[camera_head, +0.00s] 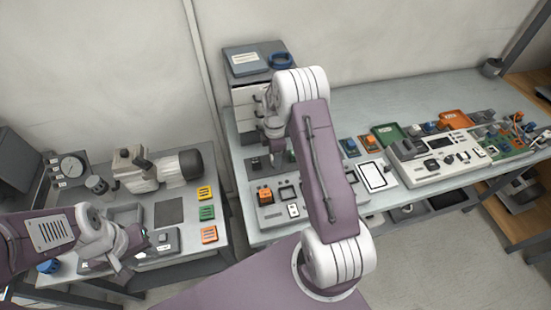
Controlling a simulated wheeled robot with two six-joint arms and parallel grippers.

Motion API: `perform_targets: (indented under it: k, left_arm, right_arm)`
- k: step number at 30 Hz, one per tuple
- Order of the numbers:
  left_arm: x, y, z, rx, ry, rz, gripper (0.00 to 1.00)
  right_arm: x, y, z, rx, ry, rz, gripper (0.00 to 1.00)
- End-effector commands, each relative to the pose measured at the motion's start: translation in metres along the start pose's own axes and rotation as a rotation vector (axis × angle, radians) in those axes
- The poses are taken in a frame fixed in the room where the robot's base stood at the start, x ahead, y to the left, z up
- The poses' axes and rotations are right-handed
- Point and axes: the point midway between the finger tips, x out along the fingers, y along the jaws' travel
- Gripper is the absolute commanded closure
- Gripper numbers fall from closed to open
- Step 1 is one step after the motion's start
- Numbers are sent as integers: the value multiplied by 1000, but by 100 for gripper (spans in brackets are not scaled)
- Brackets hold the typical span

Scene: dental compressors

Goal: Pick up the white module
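My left gripper (134,250) is low over the front of the left table (215,243). Its fingers look spread apart, with nothing clearly between them. A small pale module (165,240) on a grey unit sits just right of the fingers; I cannot tell whether they touch. A white-framed panel (376,177) lies on the right bench, and I cannot tell which pale part is the white module. My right arm crosses the middle of the view. Its gripper (275,150) points down near the grey cabinet, small and partly hidden, so its fingers are unclear.
Yellow, green and orange blocks (207,213) line the left table's right side. A compressor (158,170) stands behind. The right bench (395,100) holds a large white control panel (440,153), an orange tray (454,119) and circuit boards.

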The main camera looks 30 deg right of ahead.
Motion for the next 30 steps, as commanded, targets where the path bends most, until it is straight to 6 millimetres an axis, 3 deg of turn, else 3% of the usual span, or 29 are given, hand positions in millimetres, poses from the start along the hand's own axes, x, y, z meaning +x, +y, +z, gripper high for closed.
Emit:
perform_targets:
  k: [8,13,14,23,30]
  left_arm:
    - [0,0,0,0,0,0,64]
    - [0,0,0,0,0,0,64]
    - [0,0,0,0,0,0,64]
    - [0,0,0,0,0,0,64]
    - [6,0,1,0,0,0,64]
  right_arm:
    - [6,0,0,0,0,2,50]
    - [5,0,0,0,0,2,97]
    - [5,0,0,0,0,2,100]
    - [3,1,0,0,0,3,100]
    - [-26,2,0,0,0,6,100]
